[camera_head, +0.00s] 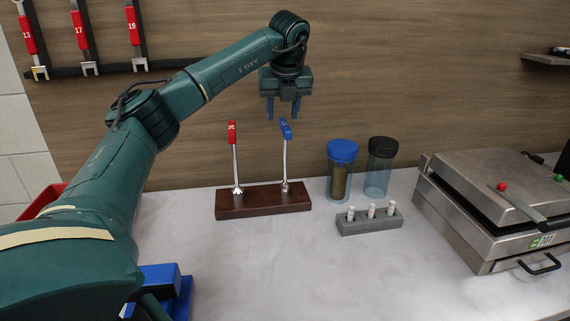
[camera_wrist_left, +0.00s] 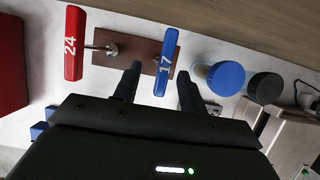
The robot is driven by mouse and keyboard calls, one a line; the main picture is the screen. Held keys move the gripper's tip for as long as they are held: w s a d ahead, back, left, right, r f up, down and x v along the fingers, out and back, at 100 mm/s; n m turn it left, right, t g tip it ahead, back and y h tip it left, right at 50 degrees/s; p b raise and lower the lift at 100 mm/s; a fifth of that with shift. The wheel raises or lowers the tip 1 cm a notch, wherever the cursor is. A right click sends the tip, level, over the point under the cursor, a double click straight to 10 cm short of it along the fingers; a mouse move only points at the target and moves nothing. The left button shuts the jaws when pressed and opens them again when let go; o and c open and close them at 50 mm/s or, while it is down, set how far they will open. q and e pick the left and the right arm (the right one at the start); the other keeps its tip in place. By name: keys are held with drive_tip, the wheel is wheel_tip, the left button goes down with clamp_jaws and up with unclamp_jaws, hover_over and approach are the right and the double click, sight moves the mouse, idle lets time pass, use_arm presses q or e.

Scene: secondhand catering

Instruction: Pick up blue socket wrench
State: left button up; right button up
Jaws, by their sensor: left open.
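The blue socket wrench (camera_head: 286,130) stands upright in the right part of a dark wooden holder (camera_head: 264,201), its blue handle at the top. In the left wrist view its handle, marked 17, (camera_wrist_left: 166,62) shows between and beyond the two fingers. My left gripper (camera_head: 283,112) is open and empty, pointing down just above the blue handle. A red socket wrench (camera_head: 233,134), marked 24 in the left wrist view (camera_wrist_left: 74,43), stands at the left of the same holder. My right gripper is not in view.
A blue-lidded container (camera_head: 341,151), a black-lidded container (camera_head: 382,147) and a grey block with white pegs (camera_head: 368,224) stand to the right. A metal press grill (camera_head: 495,205) is further right. Red wrenches (camera_head: 80,30) hang on the wall rack.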

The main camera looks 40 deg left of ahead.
sight(285, 124)
use_arm(q)
drive_tip(key=shift+w+d+p+x, duration=0.15)
drive_tip(key=shift+p+x, duration=0.2)
drive_tip(key=shift+x, duration=1.45)
drive_tip(key=shift+w+d+p+x, duration=0.15)
drive_tip(key=shift+p+x, duration=0.2)
drive_tip(key=shift+x, duration=1.4)
drive_tip(key=shift+c, duration=0.3)
clamp_jaws()
